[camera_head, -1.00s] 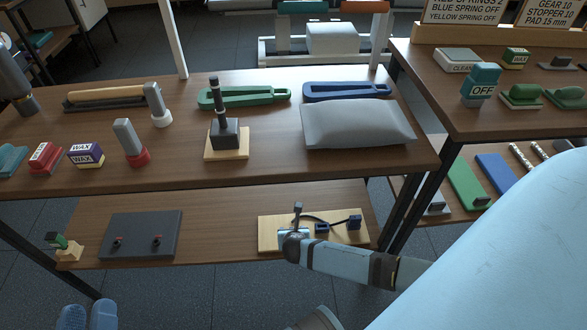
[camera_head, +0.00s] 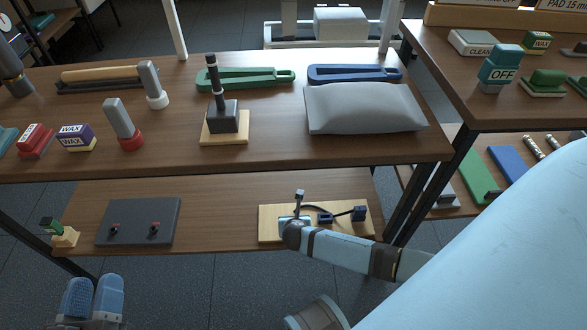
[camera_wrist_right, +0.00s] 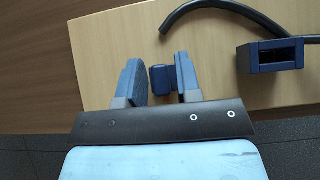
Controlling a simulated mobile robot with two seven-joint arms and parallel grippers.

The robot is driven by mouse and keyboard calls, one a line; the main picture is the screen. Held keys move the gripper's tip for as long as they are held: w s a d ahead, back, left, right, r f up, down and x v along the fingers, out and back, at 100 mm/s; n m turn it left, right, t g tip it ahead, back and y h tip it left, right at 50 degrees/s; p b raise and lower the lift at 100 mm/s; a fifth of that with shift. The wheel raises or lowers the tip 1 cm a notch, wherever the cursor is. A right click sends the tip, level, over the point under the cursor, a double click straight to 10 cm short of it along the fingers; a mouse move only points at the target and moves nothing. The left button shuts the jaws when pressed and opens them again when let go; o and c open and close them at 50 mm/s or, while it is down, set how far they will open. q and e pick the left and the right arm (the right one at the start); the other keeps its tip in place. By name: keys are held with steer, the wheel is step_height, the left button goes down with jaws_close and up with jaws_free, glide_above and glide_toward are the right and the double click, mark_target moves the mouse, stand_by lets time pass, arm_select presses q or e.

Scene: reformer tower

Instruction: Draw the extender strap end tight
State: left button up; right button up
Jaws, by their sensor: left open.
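A pale wooden board (camera_head: 270,226) on the lower shelf carries a dark strap (camera_head: 341,213) and two navy blocks. One is a hollow navy buckle (camera_wrist_right: 268,62); the other navy block (camera_head: 359,213) is at the board's right end. My right gripper (camera_wrist_right: 162,80) is low over the board's front edge, its fingers either side of a small navy piece (camera_wrist_right: 161,78). I cannot tell whether they grip it or if it is the strap's end. The strap curves above the buckle in the wrist view. My left gripper (camera_head: 94,296) is open and empty, low at the left.
A dark plate with two red-marked knobs (camera_head: 138,222) and a small green-topped block (camera_head: 60,232) share the lower shelf. A dark table leg (camera_head: 430,190) stands right of the board.

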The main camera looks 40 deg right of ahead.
jaws_close()
steer(key=shift+a, duration=0.1)
steer(key=shift+w+a, duration=0.7)
steer(key=shift+a, duration=0.35)
steer(key=shift+w+a, duration=0.65)
steer(key=shift+a, duration=0.35)
steer(key=o, duration=1.2)
jaws_free()
steer(key=shift+o, duration=0.2)
